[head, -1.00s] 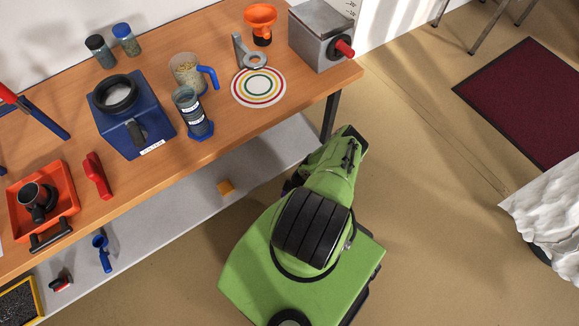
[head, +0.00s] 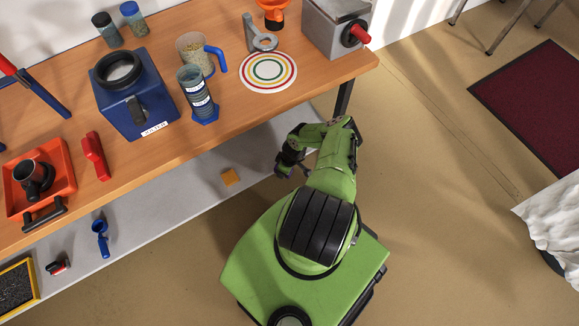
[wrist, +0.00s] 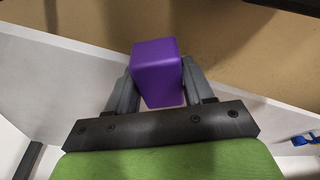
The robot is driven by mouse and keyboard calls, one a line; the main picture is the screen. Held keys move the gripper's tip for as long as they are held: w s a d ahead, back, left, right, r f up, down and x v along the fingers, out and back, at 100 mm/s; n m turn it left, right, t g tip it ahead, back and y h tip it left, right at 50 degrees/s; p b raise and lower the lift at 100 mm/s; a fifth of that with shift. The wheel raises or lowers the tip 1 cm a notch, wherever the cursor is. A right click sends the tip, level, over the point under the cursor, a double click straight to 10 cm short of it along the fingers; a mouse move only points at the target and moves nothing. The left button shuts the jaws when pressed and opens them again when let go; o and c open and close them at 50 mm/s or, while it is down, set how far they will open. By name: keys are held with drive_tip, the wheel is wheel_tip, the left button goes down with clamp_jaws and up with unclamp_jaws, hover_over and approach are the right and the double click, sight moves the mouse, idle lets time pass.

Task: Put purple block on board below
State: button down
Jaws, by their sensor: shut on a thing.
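The purple block (wrist: 157,72) sits between the two fingers of my gripper (wrist: 158,90) in the wrist view. My gripper is shut on it. In the head view my gripper (head: 287,167) hangs at the right part of the lower board's front side, below table height. I cannot make out the block in the head view. The board below (head: 180,187) is a long pale grey shelf under the wooden table. It also shows in the wrist view (wrist: 60,80), behind the block. I cannot tell the gap between block and board.
A yellow-orange block (head: 230,176) lies on the lower board, left of my gripper. A blue scoop-like thing (head: 101,238) is further left on it. The wooden table (head: 235,120) overhangs the board, with a dark table leg (head: 343,98) at right. Bare board lies around the orange block.

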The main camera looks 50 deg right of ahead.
drive_tip(key=b, duration=0.5)
approach(269, 153)
drive_tip(key=x, duration=0.5)
drive_tip(key=shift+s+a+f, duration=0.15)
drive_tip(key=shift+s+f, duration=0.05)
drive_tip(key=shift+f, duration=0.05)
drive_tip(key=shift+w, duration=0.55)
drive_tip(key=shift+s+f, duration=0.1)
drive_tip(key=shift+f, duration=0.4)
unclamp_jaws()
